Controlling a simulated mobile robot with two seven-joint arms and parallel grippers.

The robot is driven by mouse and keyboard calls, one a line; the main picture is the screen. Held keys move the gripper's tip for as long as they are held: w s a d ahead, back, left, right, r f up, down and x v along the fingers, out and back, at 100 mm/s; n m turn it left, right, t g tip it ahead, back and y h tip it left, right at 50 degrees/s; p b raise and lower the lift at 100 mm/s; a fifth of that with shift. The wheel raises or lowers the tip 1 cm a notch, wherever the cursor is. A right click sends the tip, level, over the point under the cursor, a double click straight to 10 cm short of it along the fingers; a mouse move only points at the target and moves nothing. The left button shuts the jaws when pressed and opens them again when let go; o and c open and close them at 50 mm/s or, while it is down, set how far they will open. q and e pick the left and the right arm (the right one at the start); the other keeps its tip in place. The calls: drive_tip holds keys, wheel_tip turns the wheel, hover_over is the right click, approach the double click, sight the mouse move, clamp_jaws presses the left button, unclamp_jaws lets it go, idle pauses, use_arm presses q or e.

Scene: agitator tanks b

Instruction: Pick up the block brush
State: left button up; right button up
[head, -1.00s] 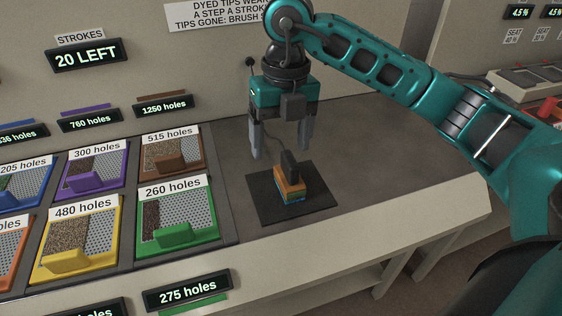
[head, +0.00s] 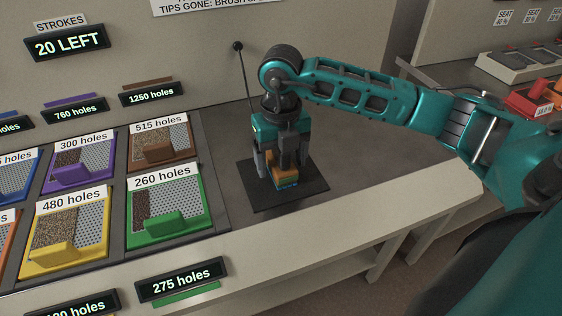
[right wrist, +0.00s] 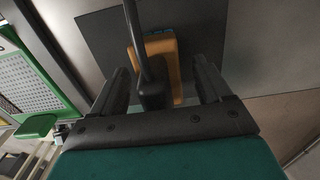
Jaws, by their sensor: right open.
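The block brush (head: 287,176) stands on a dark square mat (head: 310,190) on the bench. It has an orange-brown block with a blue lower part and a dark upright handle. My right gripper (head: 281,164) points down over the brush and is open, its fingers on either side of the handle. In the right wrist view the brush's block (right wrist: 165,62) and dark handle (right wrist: 153,92) lie between the two open fingers (right wrist: 164,85). I cannot tell whether a finger touches the brush. My left gripper is not in view.
Coloured trays with perforated plates, such as the green one (head: 169,228) and the yellow one (head: 65,257), fill the bench to the left. A thin dark rod with a ball tip (head: 238,46) rises behind the gripper. The bench right of the mat (head: 390,165) is clear.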

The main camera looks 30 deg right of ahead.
drive_tip(key=shift+f, duration=0.55)
clamp_jaws()
idle(0.4)
